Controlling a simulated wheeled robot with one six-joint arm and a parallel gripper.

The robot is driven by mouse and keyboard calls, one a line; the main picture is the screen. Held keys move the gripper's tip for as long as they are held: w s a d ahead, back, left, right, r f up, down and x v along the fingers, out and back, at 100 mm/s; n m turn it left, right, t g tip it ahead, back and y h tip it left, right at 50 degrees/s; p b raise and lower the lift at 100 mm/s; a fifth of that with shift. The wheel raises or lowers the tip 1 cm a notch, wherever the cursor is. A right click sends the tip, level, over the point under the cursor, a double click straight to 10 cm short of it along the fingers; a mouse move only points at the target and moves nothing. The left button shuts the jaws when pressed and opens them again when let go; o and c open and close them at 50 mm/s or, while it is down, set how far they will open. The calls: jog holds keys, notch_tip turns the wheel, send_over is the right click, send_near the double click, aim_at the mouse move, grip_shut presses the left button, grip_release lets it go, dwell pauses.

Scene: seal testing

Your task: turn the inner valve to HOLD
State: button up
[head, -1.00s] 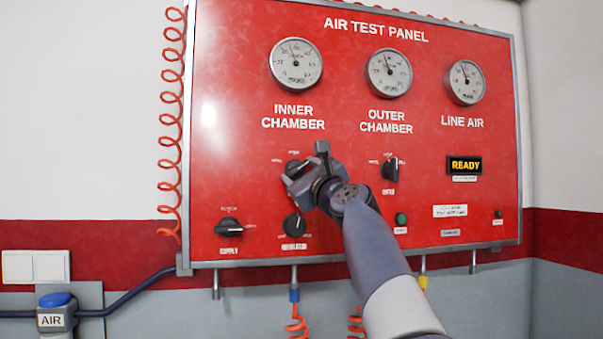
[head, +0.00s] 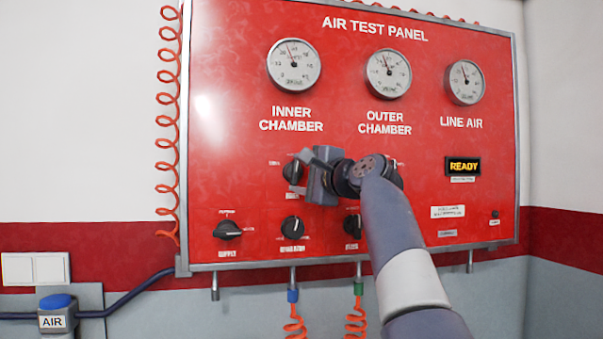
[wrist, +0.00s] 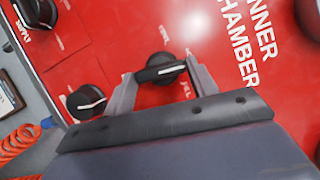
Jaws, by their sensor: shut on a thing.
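The inner valve is a black round knob with a raised bar and a white pointer line, on the red panel below the INNER CHAMBER lettering. In the head view the knob (head: 291,171) is partly covered by my gripper (head: 307,172). In the wrist view the inner valve knob (wrist: 160,73) sits between the two fingers of my gripper (wrist: 160,78), which are shut on the ends of its bar. Its white line points toward the INNER CHAMBER lettering, roughly up the panel. The small position labels around it are too blurred to read.
The supply knob (head: 228,230), the regulator knob (head: 292,229) and another knob (head: 352,226) sit below. My wrist partly covers the outer valve (head: 397,176). The inner gauge (head: 294,66) is above, and a READY display (head: 464,166) is at right.

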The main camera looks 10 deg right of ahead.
jog(key=shift+n, duration=0.7)
jog(key=shift+g, duration=0.3)
jog(key=o, duration=1)
jog(key=shift+s, duration=0.15)
jog(key=b+v, duration=0.4)
jog(key=v, duration=0.6)
jog(key=shift+s+d, duration=0.1)
jog(key=shift+s, duration=0.15)
